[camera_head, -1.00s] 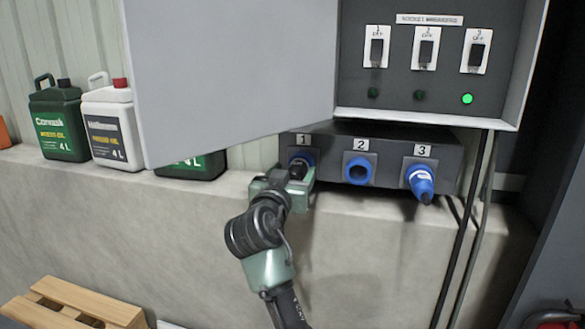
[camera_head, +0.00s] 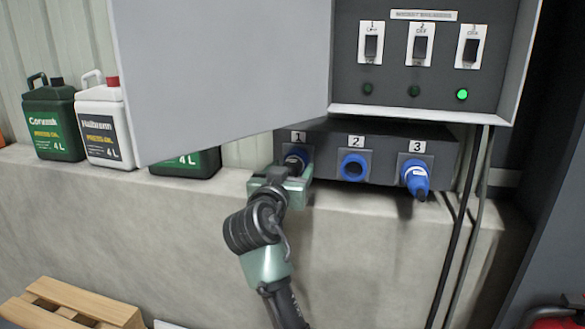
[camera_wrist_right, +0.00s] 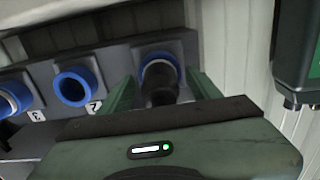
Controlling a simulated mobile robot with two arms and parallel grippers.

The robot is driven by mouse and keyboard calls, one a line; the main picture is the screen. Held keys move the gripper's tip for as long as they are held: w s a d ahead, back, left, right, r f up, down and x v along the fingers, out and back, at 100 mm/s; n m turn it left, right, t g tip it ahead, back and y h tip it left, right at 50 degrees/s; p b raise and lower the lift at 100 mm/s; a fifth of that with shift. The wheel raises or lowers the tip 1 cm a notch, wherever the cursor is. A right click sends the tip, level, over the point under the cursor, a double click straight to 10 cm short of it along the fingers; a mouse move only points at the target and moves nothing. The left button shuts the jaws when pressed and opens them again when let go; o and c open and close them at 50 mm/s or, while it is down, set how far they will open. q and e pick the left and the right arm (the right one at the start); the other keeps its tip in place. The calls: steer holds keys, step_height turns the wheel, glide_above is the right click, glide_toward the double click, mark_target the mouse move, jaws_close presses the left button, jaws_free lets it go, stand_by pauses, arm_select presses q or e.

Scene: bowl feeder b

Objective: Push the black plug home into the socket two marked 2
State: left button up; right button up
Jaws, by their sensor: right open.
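The black plug (camera_wrist_right: 160,88) sits at the blue-ringed socket marked 1 (camera_head: 297,157), at the left of the socket box. It also shows small and partly hidden in the head view (camera_head: 294,164). My right gripper (camera_head: 285,174) is open at socket 1, its fingers on either side of the plug; the wrist view shows them around it (camera_wrist_right: 158,98). Contact cannot be told. Socket two (camera_head: 354,166), marked 2, is an empty blue ring, also seen in the wrist view (camera_wrist_right: 77,86). My left gripper is not in view.
A blue plug (camera_head: 416,178) is in socket 3. Above, a breaker panel (camera_head: 419,70) has three switches, with a green light lit under 3. Its open grey door (camera_head: 220,80) hangs at left. Oil cans (camera_head: 105,130) stand on the ledge. Black cables (camera_head: 464,220) hang at right.

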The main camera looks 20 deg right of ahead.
stand_by(0.4)
jaws_close()
steer(key=shift+s+a+f, duration=0.1)
steer(key=shift+a+f, duration=0.05)
steer(key=shift+f, duration=0.1)
